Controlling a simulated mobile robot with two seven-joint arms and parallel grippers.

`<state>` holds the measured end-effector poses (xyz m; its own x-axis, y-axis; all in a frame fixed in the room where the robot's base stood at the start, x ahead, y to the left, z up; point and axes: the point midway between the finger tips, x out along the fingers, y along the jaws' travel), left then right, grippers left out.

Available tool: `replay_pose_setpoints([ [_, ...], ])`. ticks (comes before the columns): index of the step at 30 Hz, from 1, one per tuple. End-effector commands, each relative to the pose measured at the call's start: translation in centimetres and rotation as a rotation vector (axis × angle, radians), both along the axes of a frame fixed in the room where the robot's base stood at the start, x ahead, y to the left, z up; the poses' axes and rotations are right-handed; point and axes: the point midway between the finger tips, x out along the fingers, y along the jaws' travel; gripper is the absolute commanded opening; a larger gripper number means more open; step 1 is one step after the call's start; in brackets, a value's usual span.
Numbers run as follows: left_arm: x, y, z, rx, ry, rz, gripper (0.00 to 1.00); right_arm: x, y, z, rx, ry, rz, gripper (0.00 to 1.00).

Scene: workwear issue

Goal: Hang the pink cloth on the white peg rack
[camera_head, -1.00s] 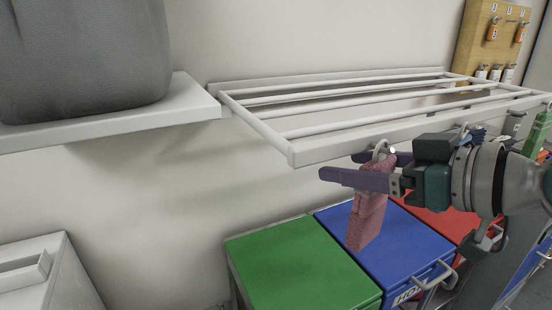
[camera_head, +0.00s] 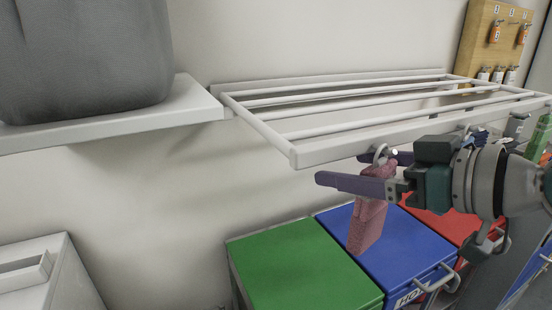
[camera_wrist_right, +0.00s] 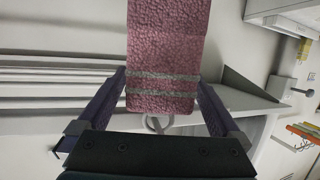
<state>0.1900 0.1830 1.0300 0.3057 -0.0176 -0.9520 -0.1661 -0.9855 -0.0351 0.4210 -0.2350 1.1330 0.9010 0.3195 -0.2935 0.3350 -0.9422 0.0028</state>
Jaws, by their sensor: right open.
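The pink cloth (camera_head: 367,228) hangs below the front rail of the white peg rack (camera_head: 335,151), at a light hook (camera_head: 380,152). It hangs clear above the blue bin lid. My right gripper (camera_head: 343,169) is open, with one finger on each side of the cloth's upper part. In the right wrist view the cloth (camera_wrist_right: 165,50) shows two grey stripes and lies between the spread fingers, with gaps at both sides. A ring-like hook (camera_wrist_right: 157,124) shows by the striped end. The near finger hides part of the cloth's top in the head view. My left gripper is not in view.
Green (camera_head: 300,270), blue (camera_head: 385,250) and red (camera_head: 440,220) lidded bins stand below. A white shelf (camera_head: 120,130) with a large grey container (camera_head: 85,60) is at the left. A wooden board (camera_head: 490,45) with orange tags is at the back right.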

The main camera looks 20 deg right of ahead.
Motion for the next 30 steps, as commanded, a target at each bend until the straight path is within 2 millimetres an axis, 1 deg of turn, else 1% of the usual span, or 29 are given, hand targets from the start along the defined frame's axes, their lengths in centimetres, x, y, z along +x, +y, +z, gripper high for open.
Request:
replay_pose_setpoints([
  [5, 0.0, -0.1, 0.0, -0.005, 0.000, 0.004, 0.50, -0.1, 0.0, 0.0, 0.000, 0.001, 0.000, 1.00],
  [8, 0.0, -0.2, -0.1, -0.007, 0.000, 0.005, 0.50, -0.6, -0.3, 0.1, -0.001, 0.001, -0.001, 1.00],
  [11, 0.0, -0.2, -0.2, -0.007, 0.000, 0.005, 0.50, -1.8, -0.6, 0.3, -0.003, 0.003, 0.001, 1.00],
  [18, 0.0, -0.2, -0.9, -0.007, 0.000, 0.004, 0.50, -5.6, -2.0, 1.4, -0.003, 0.004, 0.001, 1.00],
  [21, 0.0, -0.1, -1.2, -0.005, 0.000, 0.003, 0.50, -6.9, -2.4, 2.0, -0.004, 0.004, 0.003, 1.00],
  [24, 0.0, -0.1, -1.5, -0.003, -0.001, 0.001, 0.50, -7.9, -2.8, 2.3, -0.001, 0.003, 0.000, 1.00],
  [30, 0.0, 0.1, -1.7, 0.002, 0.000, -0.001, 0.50, -8.8, -3.1, 2.8, -0.001, 0.001, 0.000, 1.00],
])
